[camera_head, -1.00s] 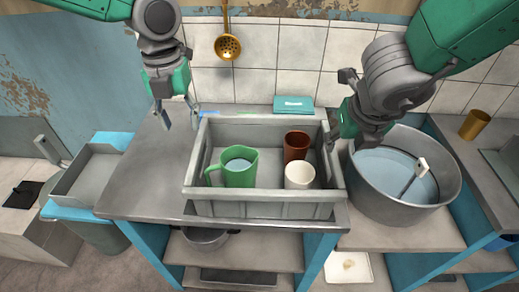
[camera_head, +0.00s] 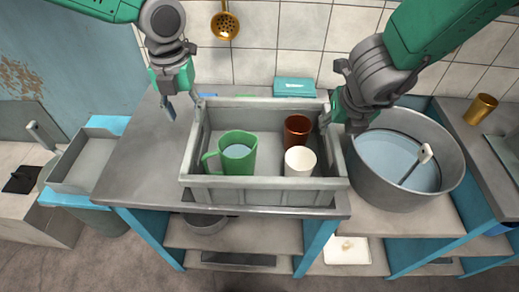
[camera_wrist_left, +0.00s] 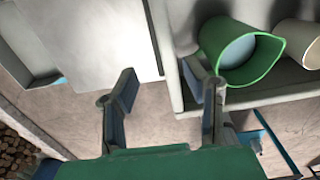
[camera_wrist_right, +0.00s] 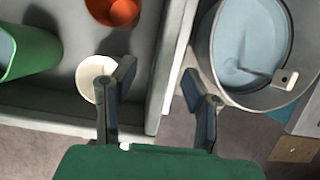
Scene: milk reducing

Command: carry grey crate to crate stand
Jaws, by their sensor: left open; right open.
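The grey crate (camera_head: 262,190) stands on the metal counter and holds a green jug (camera_head: 234,154) with pale liquid, a red-brown cup (camera_head: 297,130) and a white cup (camera_head: 299,161). My left gripper (camera_head: 183,102) is open at the crate's left wall; in the left wrist view (camera_wrist_left: 160,88) one finger is outside and the other overlaps the rim. My right gripper (camera_head: 340,112) is open at the right wall; in the right wrist view (camera_wrist_right: 158,88) its fingers lie either side of that wall. Contact cannot be told. I cannot tell for sure which thing is the crate stand.
A large metal pot (camera_head: 405,160) with pale liquid and a ladle stands close right of the crate. A grey tray-like unit (camera_head: 84,165) on a blue base is at the left. Bare counter (camera_head: 140,170) lies left of the crate. A teal box (camera_head: 295,87) is behind it.

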